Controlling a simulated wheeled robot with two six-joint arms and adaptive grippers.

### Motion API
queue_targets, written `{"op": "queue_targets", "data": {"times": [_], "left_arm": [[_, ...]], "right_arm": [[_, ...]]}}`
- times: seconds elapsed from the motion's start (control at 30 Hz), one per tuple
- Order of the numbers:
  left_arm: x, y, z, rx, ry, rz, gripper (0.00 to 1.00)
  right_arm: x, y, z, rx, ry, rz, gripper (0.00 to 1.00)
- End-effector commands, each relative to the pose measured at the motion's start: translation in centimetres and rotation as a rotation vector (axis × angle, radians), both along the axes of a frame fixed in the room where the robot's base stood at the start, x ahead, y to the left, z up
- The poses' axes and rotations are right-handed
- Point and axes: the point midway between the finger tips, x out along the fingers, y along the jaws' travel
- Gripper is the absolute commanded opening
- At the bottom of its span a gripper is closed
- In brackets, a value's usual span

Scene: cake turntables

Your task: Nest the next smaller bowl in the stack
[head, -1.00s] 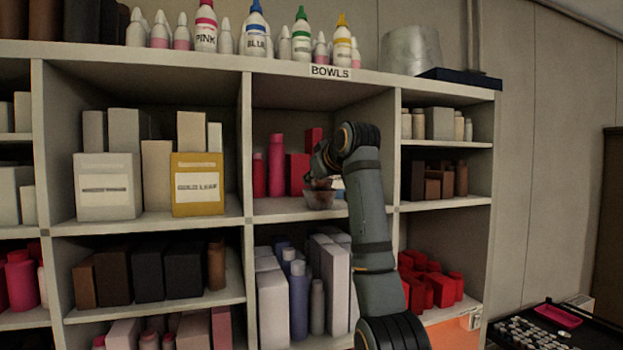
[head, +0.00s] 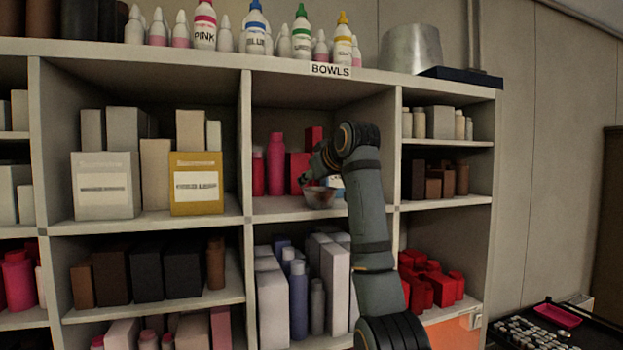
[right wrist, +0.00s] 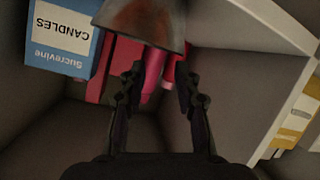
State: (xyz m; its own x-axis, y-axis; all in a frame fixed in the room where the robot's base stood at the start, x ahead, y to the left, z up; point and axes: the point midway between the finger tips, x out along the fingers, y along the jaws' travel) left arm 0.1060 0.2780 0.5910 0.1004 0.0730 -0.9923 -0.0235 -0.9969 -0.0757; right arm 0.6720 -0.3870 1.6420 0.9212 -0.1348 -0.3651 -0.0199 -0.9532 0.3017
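A small greyish, partly see-through bowl (head: 319,198) with a reddish tint stands on the shelf under the BOWLS label (head: 330,71). It also shows at the top edge of the right wrist view (right wrist: 148,20), which looks upside down, with its rim towards my fingers. I cannot tell whether one bowl or several nested ones stand there. My right gripper (right wrist: 160,72) has its two fingers apart with nothing between them. In the head view my right gripper (head: 318,170) is just above the bowl, partly hidden by its own arm. My left gripper is out of view.
Red and pink bottles and boxes (head: 276,164) stand behind the bowl. The compartment's side wall (head: 245,140) is to the left. A gold box (head: 196,184) stands in the compartment left of it.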

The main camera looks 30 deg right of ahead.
Motion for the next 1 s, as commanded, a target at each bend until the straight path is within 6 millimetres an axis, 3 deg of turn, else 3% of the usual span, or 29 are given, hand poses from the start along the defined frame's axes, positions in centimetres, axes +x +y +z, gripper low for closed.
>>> {"op": "queue_targets", "data": {"times": [0.17, 0.43, 0.6, 1.0], "left_arm": [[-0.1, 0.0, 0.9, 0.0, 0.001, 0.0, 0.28], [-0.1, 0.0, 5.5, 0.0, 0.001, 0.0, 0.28], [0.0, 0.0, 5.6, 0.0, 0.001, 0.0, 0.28], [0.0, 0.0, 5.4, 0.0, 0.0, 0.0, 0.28]], "right_arm": [[0.0, 0.0, 0.9, 0.0, -0.001, 0.0, 0.32], [0.0, 0.0, 5.8, 0.0, -0.001, 0.0, 0.32], [0.0, 0.0, 7.1, 0.0, 0.001, 0.0, 0.32], [0.0, 0.0, 7.0, 0.0, 0.0, 0.0, 0.32]]}}
